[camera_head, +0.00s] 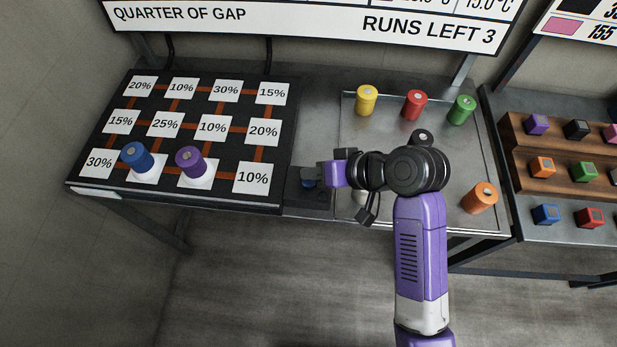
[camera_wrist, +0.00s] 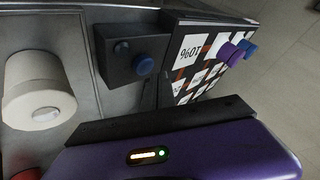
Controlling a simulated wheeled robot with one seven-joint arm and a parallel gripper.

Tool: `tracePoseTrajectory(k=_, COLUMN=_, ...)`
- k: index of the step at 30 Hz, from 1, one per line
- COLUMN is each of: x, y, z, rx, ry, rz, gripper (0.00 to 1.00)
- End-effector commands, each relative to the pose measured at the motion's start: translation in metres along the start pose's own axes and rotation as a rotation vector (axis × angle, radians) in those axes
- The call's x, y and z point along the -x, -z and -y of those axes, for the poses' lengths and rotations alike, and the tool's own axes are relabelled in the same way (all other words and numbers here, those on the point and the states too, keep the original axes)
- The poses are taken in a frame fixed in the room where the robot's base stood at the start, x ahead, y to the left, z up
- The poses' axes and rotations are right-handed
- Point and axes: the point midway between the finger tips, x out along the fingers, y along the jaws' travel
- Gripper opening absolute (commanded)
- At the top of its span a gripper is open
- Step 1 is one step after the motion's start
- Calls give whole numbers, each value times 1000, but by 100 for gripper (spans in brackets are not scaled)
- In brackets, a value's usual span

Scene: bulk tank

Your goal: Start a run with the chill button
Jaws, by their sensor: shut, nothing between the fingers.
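The blue round button (camera_head: 308,184) sits on a dark box at the table's front, just right of the percentage board, partly hidden by my gripper. In the wrist view the button (camera_wrist: 144,65) shows clearly on the face of its dark box (camera_wrist: 116,47). No label on it is readable. My gripper (camera_head: 326,175) is shut and empty, close to the button's right in the head view. In the wrist view my purple gripper body fills the bottom, with a visible gap to the button. I cannot tell its exact height above the box.
A white cylinder (camera_wrist: 38,90) stands near my gripper. Blue (camera_head: 137,155) and purple (camera_head: 190,160) cylinders stand on the percentage board (camera_head: 222,178). Yellow, red, green and orange (camera_head: 480,197) cylinders stand on the metal tray. The sign (camera_head: 330,24) reads RUNS LEFT 3. Coloured cubes fill racks at right.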

Motion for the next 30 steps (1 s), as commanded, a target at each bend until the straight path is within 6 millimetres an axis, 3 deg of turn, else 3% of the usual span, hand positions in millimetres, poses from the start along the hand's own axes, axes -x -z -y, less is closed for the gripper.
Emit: tracePoseTrajectory(k=30, x=-6, y=-5, z=-5, rx=0, ry=0, rz=0, gripper=0)
